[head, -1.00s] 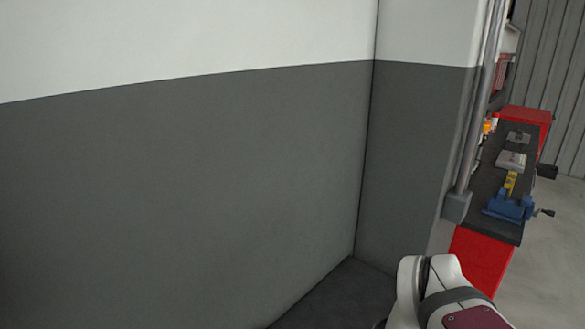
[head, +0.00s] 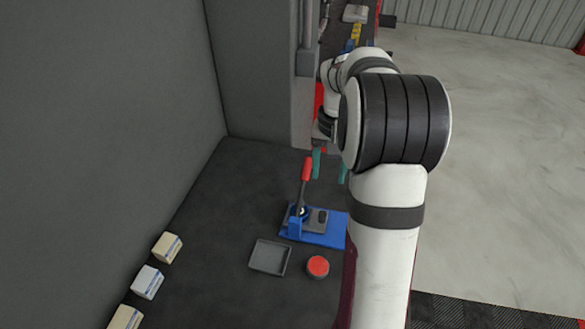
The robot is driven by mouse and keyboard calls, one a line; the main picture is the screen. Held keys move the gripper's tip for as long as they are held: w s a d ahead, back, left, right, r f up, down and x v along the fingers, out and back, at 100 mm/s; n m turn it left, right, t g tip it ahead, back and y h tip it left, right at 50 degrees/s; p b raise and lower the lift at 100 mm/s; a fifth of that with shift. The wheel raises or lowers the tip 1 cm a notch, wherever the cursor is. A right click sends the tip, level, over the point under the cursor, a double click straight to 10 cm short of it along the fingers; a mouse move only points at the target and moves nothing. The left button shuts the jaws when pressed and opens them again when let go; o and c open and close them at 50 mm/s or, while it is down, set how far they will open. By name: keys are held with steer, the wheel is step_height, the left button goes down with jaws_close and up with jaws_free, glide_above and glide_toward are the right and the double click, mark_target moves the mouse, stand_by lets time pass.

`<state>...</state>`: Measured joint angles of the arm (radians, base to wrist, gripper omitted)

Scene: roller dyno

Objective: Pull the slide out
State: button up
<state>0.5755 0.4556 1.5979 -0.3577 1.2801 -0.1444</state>
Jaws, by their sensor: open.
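A blue fixture (head: 327,236) sits on the dark bench top in the head view. It carries a grey plate (head: 297,218) with a dark oval spot and an upright lever with a red handle (head: 307,169). I cannot tell which part is the slide. My gripper (head: 330,168) has teal fingertips, apart from each other with nothing seen between them. It appears just right of the red handle in the picture; whether it touches the handle is unclear. My arm hides the right end of the fixture.
A shallow grey tray (head: 270,257) and a round red-topped container (head: 317,266) lie in front of the fixture. Several small boxes (head: 147,282) line the left wall (head: 110,130). A grey post (head: 305,60) stands behind. The bench's left middle is clear.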

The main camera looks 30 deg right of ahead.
mark_target(323, 214)
step_height(323, 214, down, 15)
steer(key=shift+a+r, duration=0.1)
steer(key=shift+r, duration=0.1)
jaws_close()
stand_by(1.3)
